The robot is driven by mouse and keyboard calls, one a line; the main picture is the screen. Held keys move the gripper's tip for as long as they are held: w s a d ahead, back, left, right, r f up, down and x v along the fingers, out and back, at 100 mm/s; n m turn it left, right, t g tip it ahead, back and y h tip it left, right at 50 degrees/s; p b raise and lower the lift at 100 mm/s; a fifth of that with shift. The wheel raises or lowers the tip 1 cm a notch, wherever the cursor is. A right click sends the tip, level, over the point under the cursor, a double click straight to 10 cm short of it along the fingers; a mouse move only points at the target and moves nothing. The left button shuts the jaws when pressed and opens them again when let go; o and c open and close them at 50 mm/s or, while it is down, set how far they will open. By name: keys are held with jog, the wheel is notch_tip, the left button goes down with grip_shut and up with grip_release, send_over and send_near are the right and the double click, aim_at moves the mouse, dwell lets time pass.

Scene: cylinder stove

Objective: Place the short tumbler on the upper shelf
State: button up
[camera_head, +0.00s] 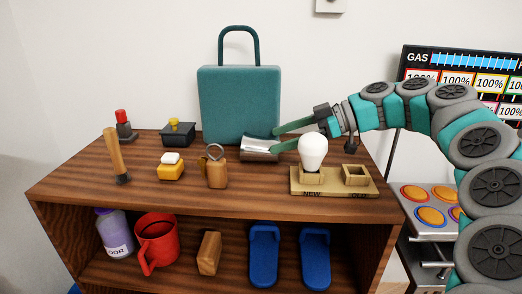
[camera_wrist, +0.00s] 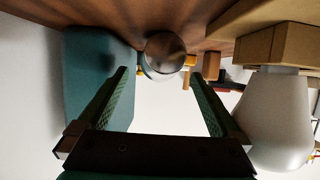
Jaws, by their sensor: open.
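A short silver tumbler (camera_head: 259,151) is on the wooden top board (camera_head: 215,205) of the shelf unit, in front of the teal case. It seems to lie on its side, with a round end facing my wrist camera (camera_wrist: 165,54). My gripper (camera_head: 272,140) reaches in from the right, its jaws open. In the wrist view the tumbler shows between and just beyond the two fingertips (camera_wrist: 161,78). The fingers are close to its right end in the head view; whether they touch it I cannot tell.
A teal case (camera_head: 240,105) stands behind the tumbler. A white bulb (camera_head: 313,151) on a wooden holder (camera_head: 335,187) is close to my gripper. Several small items stand on the left. The lower shelf holds a red mug (camera_head: 156,240) and blue slippers (camera_head: 264,258).

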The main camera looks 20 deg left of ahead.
aim_at(274, 141)
jog(key=shift+p+x, duration=0.45)
jog(key=shift+x, duration=2.25)
jog(key=shift+d+f, duration=0.15)
jog(key=shift+c, duration=0.4)
jog(key=c, duration=1.3)
